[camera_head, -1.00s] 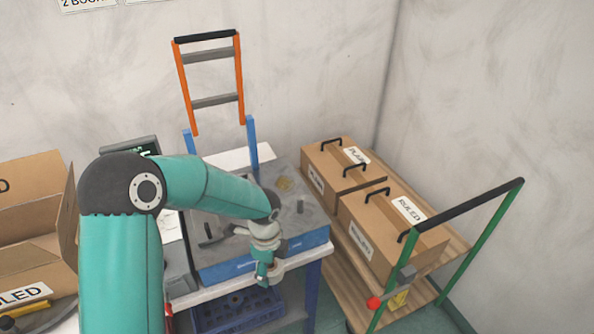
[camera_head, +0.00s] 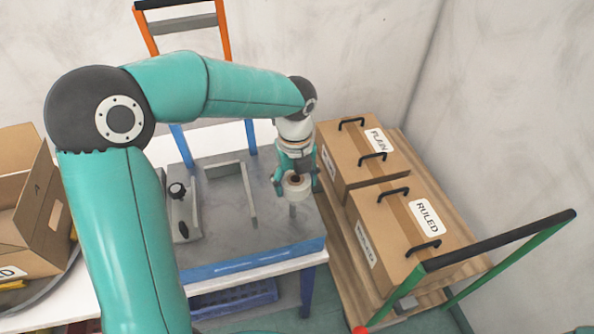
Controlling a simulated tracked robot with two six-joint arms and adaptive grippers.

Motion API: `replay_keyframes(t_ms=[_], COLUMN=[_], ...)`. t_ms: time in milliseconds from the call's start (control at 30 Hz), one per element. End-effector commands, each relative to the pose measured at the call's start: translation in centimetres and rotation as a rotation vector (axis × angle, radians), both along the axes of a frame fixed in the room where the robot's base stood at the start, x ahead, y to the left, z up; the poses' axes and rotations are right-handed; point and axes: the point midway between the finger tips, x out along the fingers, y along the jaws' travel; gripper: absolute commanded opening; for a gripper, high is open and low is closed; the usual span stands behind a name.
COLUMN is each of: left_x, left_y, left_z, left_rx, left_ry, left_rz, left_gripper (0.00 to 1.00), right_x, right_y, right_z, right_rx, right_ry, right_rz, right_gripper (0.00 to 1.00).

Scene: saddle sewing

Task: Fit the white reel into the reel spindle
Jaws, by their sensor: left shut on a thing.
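My left gripper (camera_head: 294,175) is shut on the white reel (camera_head: 298,191), a pale ring with a dark centre. It holds the reel over the right part of the grey-topped blue machine (camera_head: 259,256). The reel spindle (camera_head: 293,211), a short grey upright peg, shows just below the reel. The reel appears lined up above the peg; I cannot tell whether the peg's tip is inside its hole. My right gripper is not in view.
A small grey block with a black knob (camera_head: 178,191) and a raised grey bar (camera_head: 235,180) stand on the machine top. Cardboard boxes (camera_head: 392,222) sit on a cart with a green-and-black handle (camera_head: 510,238) at right. An open carton (camera_head: 38,205) is at left.

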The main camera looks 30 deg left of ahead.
Motion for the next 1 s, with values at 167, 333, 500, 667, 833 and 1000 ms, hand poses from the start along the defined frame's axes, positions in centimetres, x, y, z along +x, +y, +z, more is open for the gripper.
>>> replay_keyframes(t_ms=[167, 333, 500, 667, 833, 1000], left_x=[-0.4, -0.5, -0.5, -0.5, -0.4, -0.4], left_y=[0.6, 0.9, 0.9, 0.9, 0.8, 0.7], left_z=[0.0, 0.0, -0.8, -2.0, -3.5, -4.7], left_rx=[0.0, 0.0, -0.001, 0.0, -0.001, 0.0], left_ry=[0.0, 0.001, 0.002, 0.003, 0.002, 0.001], left_rz=[0.018, 0.024, 0.025, 0.024, 0.022, 0.02], left_gripper=[0.31, 0.31, 0.31, 0.31, 0.31, 0.31], right_x=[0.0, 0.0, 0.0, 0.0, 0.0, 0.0], right_y=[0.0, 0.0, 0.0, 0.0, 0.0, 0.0], right_z=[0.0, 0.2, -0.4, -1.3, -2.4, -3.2], right_rx=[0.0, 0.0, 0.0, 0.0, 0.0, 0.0], right_ry=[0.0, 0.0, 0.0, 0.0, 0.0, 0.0], right_rz=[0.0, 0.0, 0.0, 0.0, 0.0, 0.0], right_gripper=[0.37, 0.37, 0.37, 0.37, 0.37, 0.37])
